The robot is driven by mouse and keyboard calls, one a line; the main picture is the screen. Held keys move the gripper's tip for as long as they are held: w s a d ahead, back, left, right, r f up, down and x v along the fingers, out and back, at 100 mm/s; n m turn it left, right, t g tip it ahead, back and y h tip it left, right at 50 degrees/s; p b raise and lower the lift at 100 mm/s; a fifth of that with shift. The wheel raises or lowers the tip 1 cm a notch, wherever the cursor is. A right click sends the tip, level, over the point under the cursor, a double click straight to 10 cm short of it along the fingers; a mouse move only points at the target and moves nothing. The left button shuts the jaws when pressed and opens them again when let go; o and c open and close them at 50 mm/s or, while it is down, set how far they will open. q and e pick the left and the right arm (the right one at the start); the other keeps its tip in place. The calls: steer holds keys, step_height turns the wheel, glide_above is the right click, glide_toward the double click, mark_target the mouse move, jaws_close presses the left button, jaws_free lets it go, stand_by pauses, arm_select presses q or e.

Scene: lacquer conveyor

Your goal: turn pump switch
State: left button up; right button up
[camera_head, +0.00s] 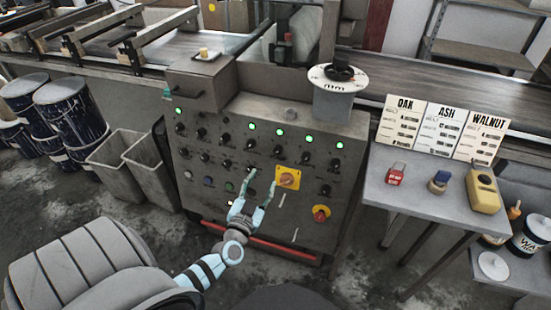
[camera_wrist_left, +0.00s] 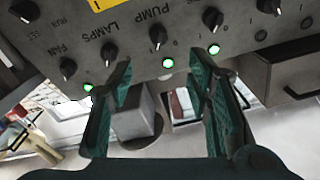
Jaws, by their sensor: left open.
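The grey control panel (camera_head: 225,185) carries rows of black knobs, small labels and lit green lamps. In the left wrist view the label PUMP sits above a black knob, the pump switch (camera_wrist_left: 158,36), with a green lamp below it. Its label is too small to read in the head view. My left gripper (camera_head: 260,182) is open and empty in front of the panel's lower middle. In the left wrist view its two fingers (camera_wrist_left: 160,78) are spread, with the pump switch beyond and between their tips, not visibly touched. My right gripper is not in view.
Knobs labelled LAMPS (camera_wrist_left: 109,52) and FAN (camera_wrist_left: 67,69) neighbour the pump switch. A yellow-plated rotary switch (camera_head: 288,178) is right beside my fingers, and a red knob (camera_head: 321,214) sits lower right. A side table (camera_head: 405,205) stands right; grey bins (camera_head: 115,155) stand left.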

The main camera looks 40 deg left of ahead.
mark_target(276, 154)
arm_select(q)
steer(key=b+x, duration=0.4)
steer(key=x, duration=0.9)
steer(key=shift+d+f, duration=0.1)
jaws_close()
